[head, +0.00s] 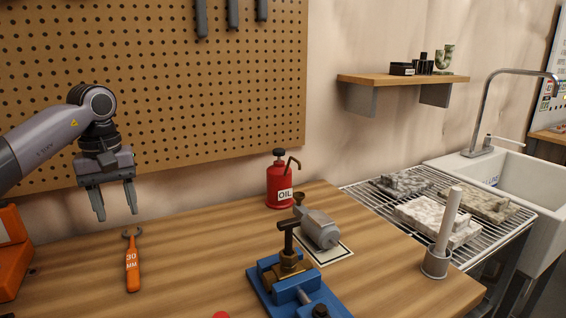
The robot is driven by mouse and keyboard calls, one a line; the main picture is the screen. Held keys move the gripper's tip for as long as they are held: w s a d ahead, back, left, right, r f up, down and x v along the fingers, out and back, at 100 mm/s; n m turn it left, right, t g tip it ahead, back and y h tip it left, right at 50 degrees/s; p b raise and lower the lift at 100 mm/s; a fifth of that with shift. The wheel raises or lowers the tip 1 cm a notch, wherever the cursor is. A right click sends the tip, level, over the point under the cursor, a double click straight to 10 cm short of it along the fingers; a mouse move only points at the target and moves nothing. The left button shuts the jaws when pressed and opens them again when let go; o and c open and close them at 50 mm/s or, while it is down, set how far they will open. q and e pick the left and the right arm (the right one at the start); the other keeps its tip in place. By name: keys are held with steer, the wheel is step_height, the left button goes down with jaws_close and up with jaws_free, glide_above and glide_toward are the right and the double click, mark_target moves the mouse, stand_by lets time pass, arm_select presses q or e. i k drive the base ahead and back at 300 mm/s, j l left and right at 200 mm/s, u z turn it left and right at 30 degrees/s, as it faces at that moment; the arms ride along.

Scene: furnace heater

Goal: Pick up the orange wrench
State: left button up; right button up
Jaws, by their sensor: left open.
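The orange wrench (133,264) lies on the wooden workbench at the left. Its grey open jaw points toward the back wall, and its handle is marked "30 MM". My left gripper (116,216) comes in from the left and hangs with its fingers pointing down. It is open and empty, above and slightly behind the wrench's jaw end, not touching it. My right gripper is not in view.
An orange box (12,255) stands at the left edge. A blue vise (290,285), a grey motor-like part (319,229) and a red oil can (280,186) stand to the right. The pegboard (200,110) rises behind. Bench between wrench and vise is clear.

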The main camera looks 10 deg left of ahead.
mark_target(133, 283)
steer(key=k, duration=1.5)
